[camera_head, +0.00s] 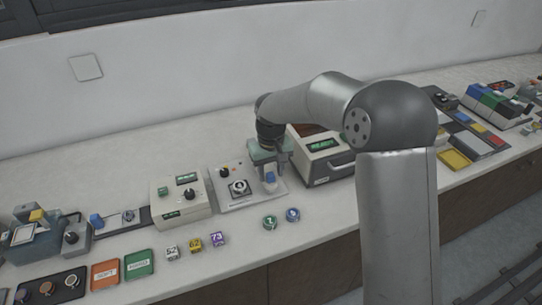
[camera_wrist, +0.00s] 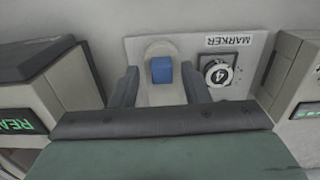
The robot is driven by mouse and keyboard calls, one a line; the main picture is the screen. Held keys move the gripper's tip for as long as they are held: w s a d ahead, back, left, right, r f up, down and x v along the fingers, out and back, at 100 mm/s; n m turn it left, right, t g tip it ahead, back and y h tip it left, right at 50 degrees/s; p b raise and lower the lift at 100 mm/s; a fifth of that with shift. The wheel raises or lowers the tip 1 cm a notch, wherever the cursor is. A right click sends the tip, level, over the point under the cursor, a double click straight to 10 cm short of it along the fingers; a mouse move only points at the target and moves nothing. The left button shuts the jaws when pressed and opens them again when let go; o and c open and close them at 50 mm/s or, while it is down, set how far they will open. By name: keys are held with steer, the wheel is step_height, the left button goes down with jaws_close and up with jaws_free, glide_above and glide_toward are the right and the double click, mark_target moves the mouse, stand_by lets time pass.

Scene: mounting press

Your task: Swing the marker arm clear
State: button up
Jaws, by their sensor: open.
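The marker unit is a pale panel (camera_head: 240,203) on the counter, and it also shows in the wrist view (camera_wrist: 240,85) with an upside-down "MARKER" label. A blue block (camera_wrist: 162,70) sits on a rounded light-grey piece of the panel, which looks like the marker arm (camera_wrist: 161,47). The blue block also shows in the head view (camera_head: 270,178). My gripper (camera_wrist: 160,69) is open, with one finger on each side of the block and visible gaps beside it. Whether the fingers reach down to the block's height is hard to tell.
A numbered dial (camera_wrist: 219,75) reading 4 lies just right of the fingers. A cream box with a green display (camera_head: 323,155) stands close right in the head view; another box (camera_head: 180,197) stands left. Green and blue discs (camera_head: 270,222) and several numbered cubes (camera_head: 195,245) lie in front.

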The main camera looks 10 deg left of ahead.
step_height(320, 180, up, 17)
steer(key=b, duration=0.1)
stand_by(0.5)
steer(key=s+d+f+m, duration=0.2)
steer(key=s+d, duration=0.5)
steer(key=d, duration=0.2)
steer(key=s+d+f+m, duration=0.1)
steer(key=s+d+f, duration=0.1)
steer(key=s+d, duration=0.5)
steer(key=s+d+f+m, duration=0.1)
steer(key=s+d+f, duration=0.2)
steer(key=s, duration=0.4)
steer(key=s+d+f+m, duration=0.2)
steer(key=s+d+f, duration=0.2)
steer(key=s, duration=0.3)
steer(key=shift+d+f, duration=0.15)
steer(key=shift+d, duration=0.75)
